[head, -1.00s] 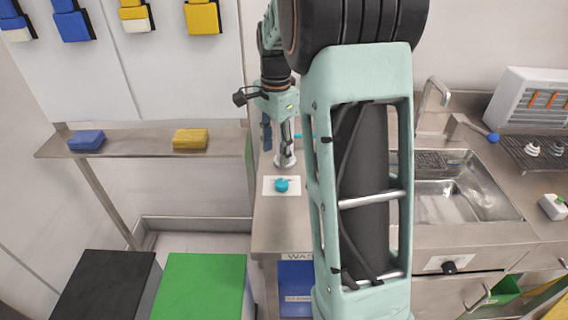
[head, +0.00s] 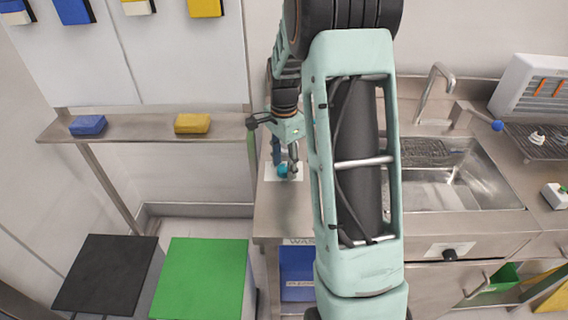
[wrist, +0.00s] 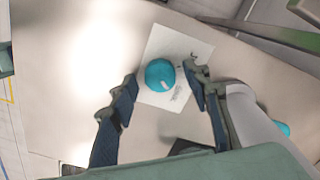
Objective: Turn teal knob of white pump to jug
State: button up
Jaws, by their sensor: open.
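A round teal knob (wrist: 158,72) with a short white mark sits on a white label plate (wrist: 150,97) on the steel counter. The mark points to the lower right in the wrist view; the small print on the plate is unreadable. My gripper (wrist: 161,78) is open above the plate, its blue-faced fingers on either side of the knob; contact cannot be told. In the head view the knob (head: 283,171) is partly behind my gripper (head: 285,163). A pale cylindrical body (wrist: 252,115), possibly the pump, stands beside the right finger, with a teal piece (wrist: 283,128) next to it. No jug is clearly visible.
A sink (head: 450,185) with a tap (head: 432,90) lies to the right. A wall shelf (head: 150,130) holds a blue sponge (head: 88,125) and a yellow one (head: 192,123). Black (head: 108,270) and green (head: 203,275) boxes stand at lower left.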

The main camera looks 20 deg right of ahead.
jog(key=c, duration=1.2)
jog(key=shift+o, duration=0.2)
jog(key=shift+n, duration=0.3)
jog(key=n, duration=0.9)
jog(key=shift+n, duration=2.1)
jog(key=shift+w, duration=0.1)
